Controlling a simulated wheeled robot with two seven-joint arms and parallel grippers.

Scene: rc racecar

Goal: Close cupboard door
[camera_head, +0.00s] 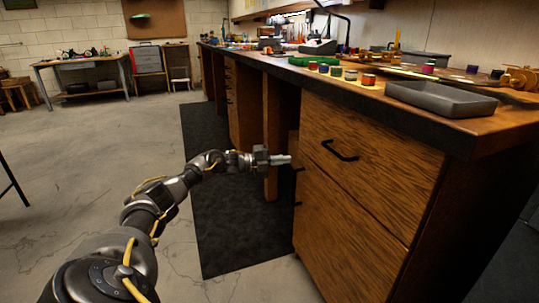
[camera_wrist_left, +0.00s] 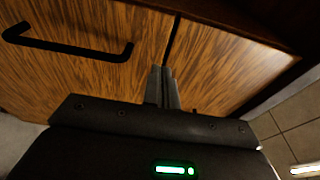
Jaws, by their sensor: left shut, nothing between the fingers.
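The wooden cabinet under the workbench has a front drawer panel (camera_head: 375,165) with a black handle (camera_head: 340,151) and a larger panel (camera_head: 335,225) below it. I cannot tell which panel is the cupboard door or whether one stands ajar. My left gripper (camera_head: 287,159) is shut and empty, at the cabinet's left edge, its fingers pointing right. In the left wrist view, the shut fingers (camera_wrist_left: 162,85) point at the dark seam between two wood-grain panels. The left panel (camera_wrist_left: 80,75) carries a black bar handle (camera_wrist_left: 70,45). Contact is unclear. My right gripper is out of view.
The workbench top (camera_head: 300,75) holds a grey tray (camera_head: 441,98), several small paint pots and tools. A dark mat (camera_head: 235,225) lies on the floor before the cabinet. The concrete floor at left is open, with another table (camera_head: 82,62) far back.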

